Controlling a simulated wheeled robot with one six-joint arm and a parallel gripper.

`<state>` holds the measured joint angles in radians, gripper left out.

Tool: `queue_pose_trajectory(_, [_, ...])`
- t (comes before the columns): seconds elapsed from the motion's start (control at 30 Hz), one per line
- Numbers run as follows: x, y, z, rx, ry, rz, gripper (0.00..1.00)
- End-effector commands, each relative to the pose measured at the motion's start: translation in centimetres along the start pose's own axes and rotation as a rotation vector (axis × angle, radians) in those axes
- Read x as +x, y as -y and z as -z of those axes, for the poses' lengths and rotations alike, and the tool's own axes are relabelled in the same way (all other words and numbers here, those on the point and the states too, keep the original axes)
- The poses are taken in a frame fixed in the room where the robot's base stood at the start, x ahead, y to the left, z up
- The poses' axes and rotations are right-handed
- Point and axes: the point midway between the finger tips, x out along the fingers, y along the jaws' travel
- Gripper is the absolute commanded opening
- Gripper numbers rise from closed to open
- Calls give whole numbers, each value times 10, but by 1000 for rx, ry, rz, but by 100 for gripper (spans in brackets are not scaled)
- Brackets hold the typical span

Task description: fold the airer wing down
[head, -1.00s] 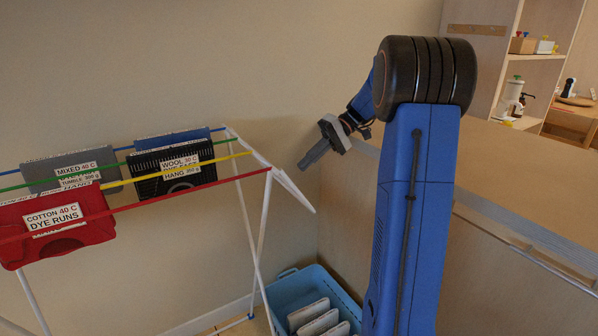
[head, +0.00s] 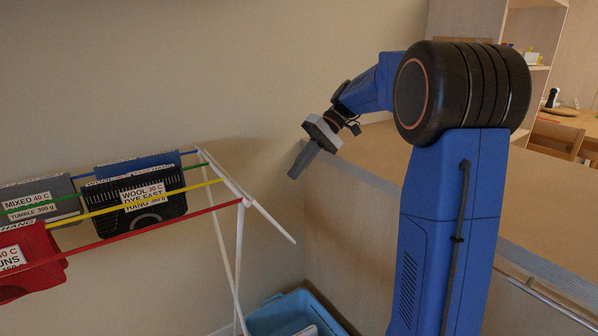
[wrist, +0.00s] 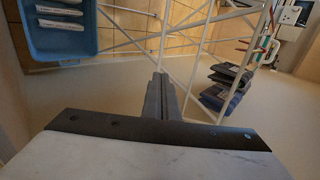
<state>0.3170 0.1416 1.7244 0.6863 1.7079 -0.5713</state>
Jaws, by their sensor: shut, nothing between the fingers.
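The airer (head: 236,262) stands at the left of the head view, with blue, green, yellow and red rails between thin white legs. Its white wing bar (head: 268,218) slopes down to the right from the rail ends. White airer tubes (wrist: 200,45) also cross the top of the wrist view. My gripper (head: 297,172) is shut and empty, pointing down and left. In the head view it appears above the wing bar's lower end, with a gap between them. In the wrist view the shut fingers (wrist: 160,92) overlap the tubes; I see no clear contact.
Labelled dark, grey and red cloth-like items (head: 140,204) hang on the rails. A blue basket (head: 285,318) with white items sits on the floor beside the airer. A wooden counter (head: 470,200) lies right of my arm, and a plain wall stands behind.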

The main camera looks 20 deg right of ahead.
Motion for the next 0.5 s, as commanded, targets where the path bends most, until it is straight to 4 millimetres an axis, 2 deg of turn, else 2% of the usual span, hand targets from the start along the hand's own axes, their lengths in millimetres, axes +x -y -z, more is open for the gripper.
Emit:
queue_pose_trajectory(0.1, [22, 1, 0, -1, 3, 1, 0])
queue_pose_trajectory(0.5, [89, 0, 0, 1, 3, 1, 0])
